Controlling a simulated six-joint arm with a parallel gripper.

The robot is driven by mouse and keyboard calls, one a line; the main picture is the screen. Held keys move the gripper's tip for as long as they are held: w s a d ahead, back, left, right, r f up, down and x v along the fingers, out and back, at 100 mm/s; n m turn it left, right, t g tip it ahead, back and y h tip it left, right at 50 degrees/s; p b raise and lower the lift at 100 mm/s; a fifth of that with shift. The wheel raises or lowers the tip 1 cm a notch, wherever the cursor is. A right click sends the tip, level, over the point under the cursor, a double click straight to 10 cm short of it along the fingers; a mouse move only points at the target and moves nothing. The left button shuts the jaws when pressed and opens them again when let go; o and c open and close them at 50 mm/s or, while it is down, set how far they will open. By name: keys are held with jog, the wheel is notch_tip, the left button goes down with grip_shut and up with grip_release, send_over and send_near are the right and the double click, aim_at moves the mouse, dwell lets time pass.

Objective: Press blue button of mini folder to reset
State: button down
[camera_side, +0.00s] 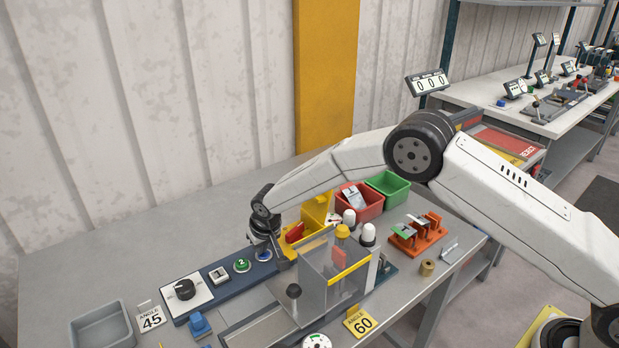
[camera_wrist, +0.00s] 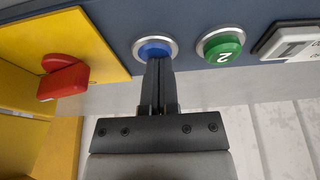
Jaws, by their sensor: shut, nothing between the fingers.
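The blue button (camera_wrist: 155,47) with its silver ring sits on the dark blue control panel, and it also shows in the side view (camera_side: 263,255). My gripper (camera_wrist: 157,64) is shut and empty, with its fingertips at the blue button's lower edge in the wrist view. I cannot tell whether they touch it or hover just over it. In the side view my gripper is mostly hidden behind my wrist. The mini folder (camera_side: 335,268) stands right of the button with a clear guard and a yellow top bar.
A green button marked 2 (camera_wrist: 222,47) is beside the blue one. A red knob (camera_wrist: 63,78) sits on a yellow housing on the other side. A black dial (camera_side: 185,290) and a white rocker switch (camera_side: 219,276) share the panel. Red (camera_side: 361,203) and green bins (camera_side: 388,187) stand behind the folder.

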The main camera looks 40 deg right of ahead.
jog(key=shift+s+d+f, duration=0.15)
jog(key=shift+s+f, duration=0.25)
jog(key=shift+f, duration=0.15)
jog(key=shift+w+r, duration=0.1)
jog(key=shift+r, duration=0.5)
jog(key=r, duration=0.3)
jog(key=shift+w+r, duration=0.25)
jog(key=shift+r, duration=0.1)
jog(key=v, duration=1)
jog(key=shift+a, duration=0.2)
jog(key=shift+w+r, duration=0.15)
jog(key=shift+w, duration=0.05)
jog(key=shift+d, duration=0.1)
